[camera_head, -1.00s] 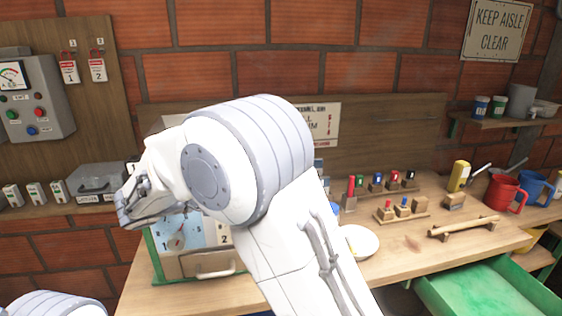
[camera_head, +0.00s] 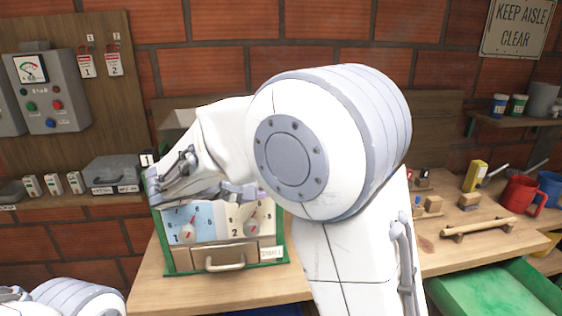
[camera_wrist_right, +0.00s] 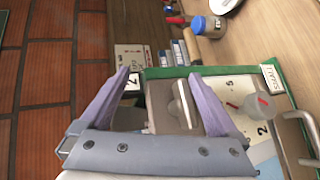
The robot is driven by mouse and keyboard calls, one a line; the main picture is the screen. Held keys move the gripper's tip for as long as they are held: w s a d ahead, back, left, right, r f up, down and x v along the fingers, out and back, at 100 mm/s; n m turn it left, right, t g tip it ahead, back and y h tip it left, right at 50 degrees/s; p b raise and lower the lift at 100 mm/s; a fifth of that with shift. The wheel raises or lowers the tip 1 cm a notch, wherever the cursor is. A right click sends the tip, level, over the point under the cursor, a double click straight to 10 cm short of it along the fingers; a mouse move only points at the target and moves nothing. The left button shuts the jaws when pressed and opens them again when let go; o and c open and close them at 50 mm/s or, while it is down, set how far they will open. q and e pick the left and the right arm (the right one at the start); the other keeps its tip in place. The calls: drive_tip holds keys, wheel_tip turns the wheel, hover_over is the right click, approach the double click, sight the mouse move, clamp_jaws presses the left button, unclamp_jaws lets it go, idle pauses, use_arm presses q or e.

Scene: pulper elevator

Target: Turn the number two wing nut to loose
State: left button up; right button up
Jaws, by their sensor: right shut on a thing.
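The pulper box (camera_head: 282,240) has a green frame, with number 1 and 2 dials on its front. In the right wrist view I look down on its number 2 side, with a "2" label (camera_wrist_right: 133,82) at the left. A pale wing nut (camera_wrist_right: 182,104) stands on a tan-grey block (camera_wrist_right: 160,122). My right gripper (camera_wrist_right: 160,73) has its fingers spread along two sides of this block, shut across it with the nut between them. Its exact contact is hard to see. In the head view my right gripper (camera_head: 240,189) reaches over the box. My left gripper is not visible.
The number 2 dial knob (camera_wrist_right: 260,105) is close beside the right finger. A drawer handle (camera_head: 225,263) projects at the box front. A jar (camera_wrist_right: 206,25) stands on the bench beyond.

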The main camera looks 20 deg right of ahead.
drive_tip(key=s+a+r+p, duration=0.1)
drive_tip(key=a+r+p, duration=0.1)
drive_tip(key=a, duration=0.9)
drive_tip(key=shift+a+r, duration=0.2)
drive_tip(key=shift+r, duration=0.1)
idle(0.3)
drive_tip(key=shift+c, duration=0.3)
